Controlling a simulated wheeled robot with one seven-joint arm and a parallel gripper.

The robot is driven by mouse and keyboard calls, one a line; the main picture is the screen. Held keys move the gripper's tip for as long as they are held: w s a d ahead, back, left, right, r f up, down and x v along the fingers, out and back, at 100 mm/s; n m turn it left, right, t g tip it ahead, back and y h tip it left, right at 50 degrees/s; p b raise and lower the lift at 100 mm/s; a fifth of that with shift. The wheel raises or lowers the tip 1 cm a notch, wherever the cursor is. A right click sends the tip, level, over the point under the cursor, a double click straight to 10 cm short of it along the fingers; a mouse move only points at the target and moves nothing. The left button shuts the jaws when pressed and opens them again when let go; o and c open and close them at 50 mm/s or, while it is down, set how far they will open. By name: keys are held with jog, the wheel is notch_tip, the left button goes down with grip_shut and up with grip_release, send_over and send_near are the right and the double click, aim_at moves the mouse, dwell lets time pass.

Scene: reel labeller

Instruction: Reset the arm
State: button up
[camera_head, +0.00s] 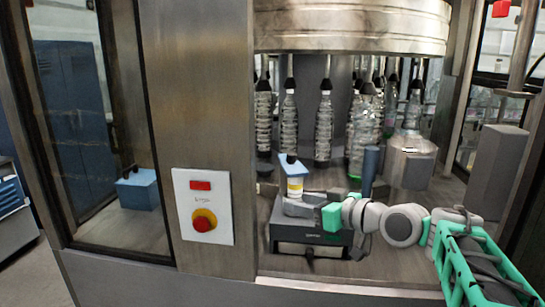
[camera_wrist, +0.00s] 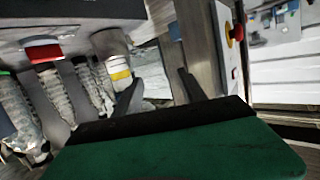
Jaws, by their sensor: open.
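My arm reaches in from the right of the head view, over the machine's deck. My gripper (camera_head: 303,207) is at the front of a white reel with a yellow band (camera_head: 295,185), which has a blue top and sits above a dark box. In the wrist view my gripper (camera_wrist: 160,86) has its two dark fingers well apart, with nothing between them. The white and yellow reel (camera_wrist: 119,72) stands beyond the left finger, outside the gap. Whether a finger touches it, I cannot tell.
Several clear bottles (camera_head: 323,125) hang behind the reel under a round metal drum (camera_head: 350,27). A steel post with a red button panel (camera_head: 203,207) stands to the left. The dark box (camera_head: 308,231) lies under my gripper. A grey block (camera_head: 409,165) stands behind my arm.

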jog(key=s+d+f+m+g+h, duration=0.1)
jog(key=s+f+m+g+h, duration=0.15)
jog(key=s+f, duration=0.35)
jog(key=s+f+m+g+h, duration=0.1)
jog(key=s+f+h, duration=0.25)
jog(key=f, duration=0.45)
jog(key=s+d+f+m+g+h, duration=0.2)
jog(key=s+d+f, duration=0.1)
jog(key=s, duration=0.4)
jog(key=s+d+f+m+g+h, duration=0.2)
jog(key=s+d+f, duration=0.1)
jog(key=s+f, duration=0.3)
jog(key=shift+s+d+f+h, duration=0.2)
jog(key=shift+s+d+h, duration=0.15)
jog(key=shift+s, duration=0.65)
jog(key=shift+m, duration=0.25)
